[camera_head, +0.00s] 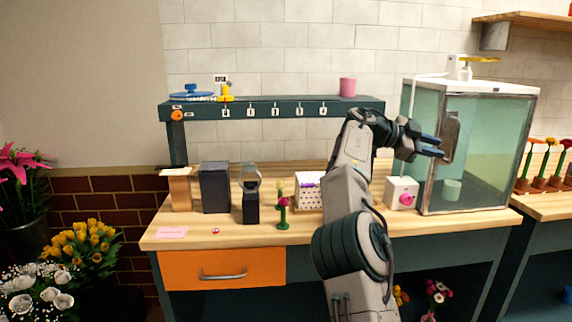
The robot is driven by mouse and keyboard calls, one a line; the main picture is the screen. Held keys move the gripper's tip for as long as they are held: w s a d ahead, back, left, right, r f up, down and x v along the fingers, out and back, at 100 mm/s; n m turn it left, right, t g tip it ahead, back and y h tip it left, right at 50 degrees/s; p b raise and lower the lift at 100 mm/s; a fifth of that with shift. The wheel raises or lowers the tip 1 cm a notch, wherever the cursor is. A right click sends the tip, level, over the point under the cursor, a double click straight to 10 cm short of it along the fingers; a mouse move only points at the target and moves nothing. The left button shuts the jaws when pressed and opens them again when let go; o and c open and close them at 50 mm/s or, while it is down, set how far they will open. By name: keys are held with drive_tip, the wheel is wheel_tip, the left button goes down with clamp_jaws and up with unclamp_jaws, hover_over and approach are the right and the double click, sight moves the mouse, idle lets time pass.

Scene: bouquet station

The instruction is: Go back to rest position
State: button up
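My gripper (433,146) is at the right end of my raised arm, above the wooden counter (245,234). It points right, in front of the left part of the glass tank (484,150). I see nothing held between its dark fingers, which look slightly apart, but they are small and seen nearly side-on. I cannot tell whether it touches the tank or its dark handle (450,138). My arm hides part of the counter and the shelf behind it.
On the counter stand a dark box (215,187), a black stand (250,198), a small flower (283,207), a dotted white box (309,191) and a white box with a pink knob (402,193). A dark raised shelf (271,111) spans the back. Flower buckets crowd the left floor.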

drive_tip(key=s+d+f+n+y+p, duration=0.3)
drive_tip(key=s+f+n+y+p, duration=0.3)
drive_tip(key=s, duration=0.5)
drive_tip(key=s+a+f+n+t+y+p, duration=0.1)
drive_tip(key=s+a+f+n+y+p, duration=0.2)
drive_tip(key=s+a+n, duration=0.6)
drive_tip(key=s+a+f+n+t+y+p, duration=0.1)
drive_tip(key=s+a+f+n+y+p, duration=0.2)
drive_tip(key=s+a, duration=1.3)
drive_tip(key=s+f+n+y, duration=0.1)
drive_tip(key=s+n+y, duration=0.1)
drive_tip(key=n, duration=0.4)
drive_tip(key=shift+s+y+p, duration=0.3)
drive_tip(key=shift+s+y, duration=0.05)
drive_tip(key=shift+y, duration=0.15)
drive_tip(key=shift+a, duration=0.1)
